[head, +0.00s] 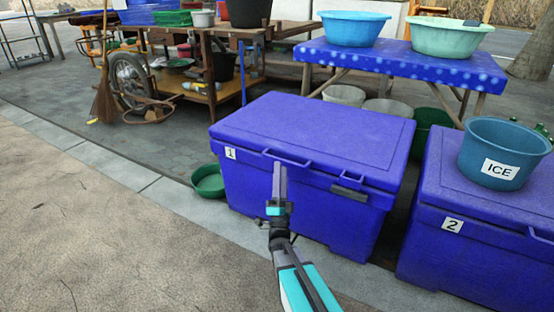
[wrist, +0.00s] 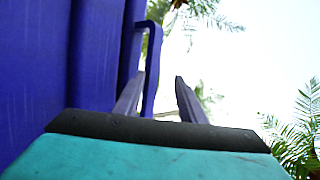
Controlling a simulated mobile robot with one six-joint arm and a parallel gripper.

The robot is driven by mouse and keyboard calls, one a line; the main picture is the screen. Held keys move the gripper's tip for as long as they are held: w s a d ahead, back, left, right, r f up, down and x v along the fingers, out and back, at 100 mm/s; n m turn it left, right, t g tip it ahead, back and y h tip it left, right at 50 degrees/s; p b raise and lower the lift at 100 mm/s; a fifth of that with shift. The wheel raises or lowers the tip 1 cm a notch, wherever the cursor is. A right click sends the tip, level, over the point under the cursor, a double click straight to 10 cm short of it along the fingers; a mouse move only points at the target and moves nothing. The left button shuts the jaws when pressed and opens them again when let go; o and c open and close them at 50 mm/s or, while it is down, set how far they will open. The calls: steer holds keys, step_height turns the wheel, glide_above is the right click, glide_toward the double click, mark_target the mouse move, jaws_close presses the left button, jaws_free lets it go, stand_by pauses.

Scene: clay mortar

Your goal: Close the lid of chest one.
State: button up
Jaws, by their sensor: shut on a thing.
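Chest one (head: 250,185) is a blue cooler chest with a white "1" label, standing on the pavement. Its blue lid (head: 315,125) lies flat over the top and looks down on the body all round. My gripper (head: 280,170) is at the front edge of the lid, by the lid's loop handle (head: 300,161). In the wrist view the handle (wrist: 154,60) runs down between the fingers of my gripper (wrist: 165,85), beside the left finger. My gripper is shut on this handle. The exact contact is partly hidden.
Chest two (head: 440,258) stands close on the right with a blue "ICE" tub (head: 505,150) on it. A green basin (head: 208,180) sits at chest one's left. A table with a blue cloth (head: 400,62) is behind. The pavement at front left is clear.

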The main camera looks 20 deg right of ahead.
steer(key=shift+s+t, duration=0.3)
steer(key=shift+s, duration=0.05)
steer(key=shift+f, duration=0.1)
steer(key=shift+s+d+f+p, duration=0.1)
steer(key=shift+s+f+p, duration=0.1)
steer(key=shift+f, duration=0.3)
steer(key=shift+s+d+f+p, duration=0.1)
steer(key=shift+s+f, duration=0.1)
steer(key=shift+f, duration=0.3)
steer(key=shift+s+d+f, duration=0.1)
steer(key=shift+s+f, duration=0.3)
steer(key=shift+f, duration=0.45)
steer(key=shift+s+d+f, duration=0.1)
steer(key=shift+s+f, duration=0.25)
steer(key=shift+f, duration=0.55)
steer(key=shift+s+d+f, duration=0.1)
steer(key=shift+s+f, duration=0.3)
steer(key=shift+f, duration=0.45)
steer(key=shift+r, duration=0.15)
